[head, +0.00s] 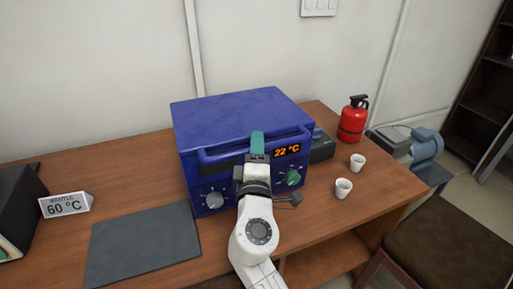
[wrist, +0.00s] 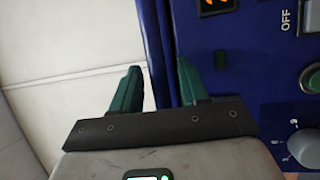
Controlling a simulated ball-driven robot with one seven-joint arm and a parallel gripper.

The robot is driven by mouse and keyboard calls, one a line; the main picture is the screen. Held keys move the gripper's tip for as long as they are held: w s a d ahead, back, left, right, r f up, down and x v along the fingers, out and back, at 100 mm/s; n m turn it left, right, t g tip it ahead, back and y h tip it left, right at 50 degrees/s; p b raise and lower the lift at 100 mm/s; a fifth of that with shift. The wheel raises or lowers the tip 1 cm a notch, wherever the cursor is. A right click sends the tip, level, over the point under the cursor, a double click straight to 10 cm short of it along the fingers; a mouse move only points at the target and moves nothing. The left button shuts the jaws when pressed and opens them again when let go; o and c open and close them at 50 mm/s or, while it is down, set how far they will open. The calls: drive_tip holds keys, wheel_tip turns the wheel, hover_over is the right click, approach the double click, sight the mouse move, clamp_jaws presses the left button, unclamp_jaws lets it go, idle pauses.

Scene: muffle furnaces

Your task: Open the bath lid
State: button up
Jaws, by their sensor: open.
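A blue box-shaped unit (head: 245,105) stands on the bench, with a flat top that looks shut. A blue bar handle (head: 222,153) runs across the upper front. The front has a lit display (head: 287,151) reading 22 °C and knobs below. My gripper (head: 257,140) is at the upper front, over the middle of the bar, and hides part of it. In the wrist view my gripper (wrist: 158,82) is open, its green fingers apart. A blue edge (wrist: 156,40) shows between and beyond the fingers; I cannot tell whether they touch it.
A dark grey box (head: 321,146) is close beside the unit. The wall is behind.

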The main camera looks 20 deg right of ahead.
drive_tip(key=shift+c, duration=0.2)
clamp_jaws()
idle(0.5)
